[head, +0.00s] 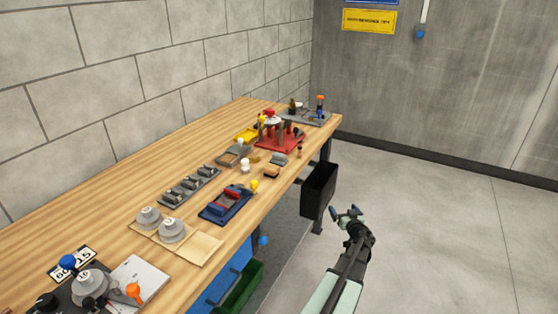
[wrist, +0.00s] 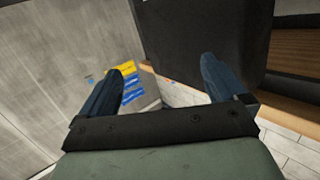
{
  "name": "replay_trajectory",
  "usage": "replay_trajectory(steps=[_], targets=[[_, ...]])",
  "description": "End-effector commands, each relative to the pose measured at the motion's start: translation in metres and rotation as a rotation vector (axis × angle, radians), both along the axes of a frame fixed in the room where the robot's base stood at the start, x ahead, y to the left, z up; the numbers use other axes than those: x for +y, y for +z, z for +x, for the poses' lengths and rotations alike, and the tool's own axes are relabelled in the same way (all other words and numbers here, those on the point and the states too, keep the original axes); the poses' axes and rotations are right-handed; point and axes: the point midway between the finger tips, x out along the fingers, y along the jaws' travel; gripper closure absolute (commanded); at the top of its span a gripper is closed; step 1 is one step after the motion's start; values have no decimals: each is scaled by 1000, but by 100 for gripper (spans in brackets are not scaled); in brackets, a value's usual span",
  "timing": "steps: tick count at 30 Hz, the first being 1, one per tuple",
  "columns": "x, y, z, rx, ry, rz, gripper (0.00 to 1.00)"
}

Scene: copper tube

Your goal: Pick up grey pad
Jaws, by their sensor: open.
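A small grey flat piece (head: 278,159), which looks like the grey pad, lies on the wooden bench near its front edge. It is small in the head view, so its exact shape is hard to tell. My gripper (head: 344,211) is off the bench's front side, over the floor, to the right of the black bin and apart from the pad. In the wrist view my gripper (wrist: 168,66) has its two blue fingers spread with nothing between them. The pad does not show in the wrist view.
A black bin (head: 319,190) hangs at the bench (head: 110,208) front; a large dark surface (wrist: 200,35) fills the upper wrist view. A brown block (head: 271,172), white knob piece (head: 245,166), red stand (head: 280,140) and blue tray (head: 226,206) surround the pad. Floor at right is clear.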

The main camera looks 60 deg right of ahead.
Motion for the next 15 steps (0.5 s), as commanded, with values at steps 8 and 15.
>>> replay_trajectory(steps=[8, 15], targets=[[-42, 30, -3, 10, -142, -26, 2], [-84, 64, -5, 24, -314, -26, 2]])
